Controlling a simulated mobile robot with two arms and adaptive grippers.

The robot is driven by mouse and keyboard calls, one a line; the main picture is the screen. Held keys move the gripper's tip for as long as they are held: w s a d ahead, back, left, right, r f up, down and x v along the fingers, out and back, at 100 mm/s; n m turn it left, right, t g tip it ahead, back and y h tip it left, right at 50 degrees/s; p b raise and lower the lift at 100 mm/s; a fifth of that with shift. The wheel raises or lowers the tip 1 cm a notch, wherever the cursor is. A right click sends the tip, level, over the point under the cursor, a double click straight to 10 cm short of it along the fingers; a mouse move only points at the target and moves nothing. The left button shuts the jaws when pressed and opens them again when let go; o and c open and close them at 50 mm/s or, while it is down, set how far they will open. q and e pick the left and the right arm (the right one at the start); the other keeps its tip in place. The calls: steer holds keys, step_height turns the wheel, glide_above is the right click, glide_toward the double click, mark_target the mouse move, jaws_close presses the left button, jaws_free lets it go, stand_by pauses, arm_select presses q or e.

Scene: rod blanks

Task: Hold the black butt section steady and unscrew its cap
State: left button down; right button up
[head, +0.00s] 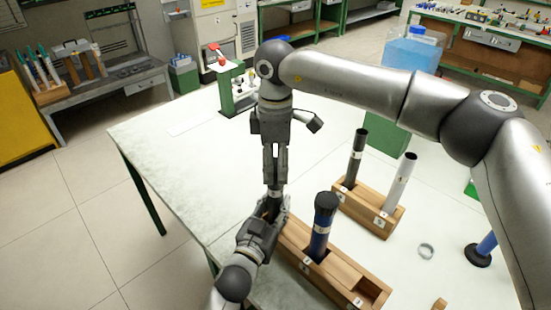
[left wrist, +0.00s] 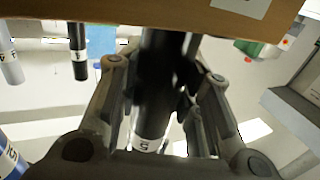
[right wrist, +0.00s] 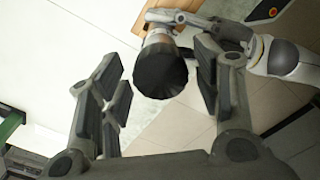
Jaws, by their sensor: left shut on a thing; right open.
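The black butt section (left wrist: 165,85) stands in the wooden block and shows between my left fingers in the left wrist view, with a white label near one end. My left gripper (head: 272,212) is shut around it from the side, low in the head view. Its black faceted cap (right wrist: 160,70) shows in the right wrist view. My right gripper (head: 275,180) points down above the section and hides the cap in the head view. In the right wrist view its fingers (right wrist: 160,90) are open, with the cap in the gap and white table visible beside the left finger.
The long wooden block (head: 345,275) also holds a blue capped section (head: 320,230). A second block (head: 365,212) holds a black tube (head: 356,158) and a pale tube (head: 399,182). A ring (head: 426,251) lies to the right. The left part of the table (head: 185,155) is mostly clear.

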steer(key=c, duration=1.1)
steer(key=n, duration=1.3)
steer(key=shift+n, duration=0.4)
steer(key=n, duration=0.5)
steer(key=shift+r, duration=0.1)
steer(key=n, duration=0.9)
steer(key=shift+n, duration=0.4)
steer(key=n, duration=1.2)
steer(key=shift+n, duration=0.4)
steer(key=n, duration=0.6)
steer(key=shift+n, duration=0.4)
steer(key=n, duration=0.5)
steer(key=shift+r+n, duration=0.1)
steer(key=shift+n, duration=0.3)
steer(key=shift+r, duration=0.15)
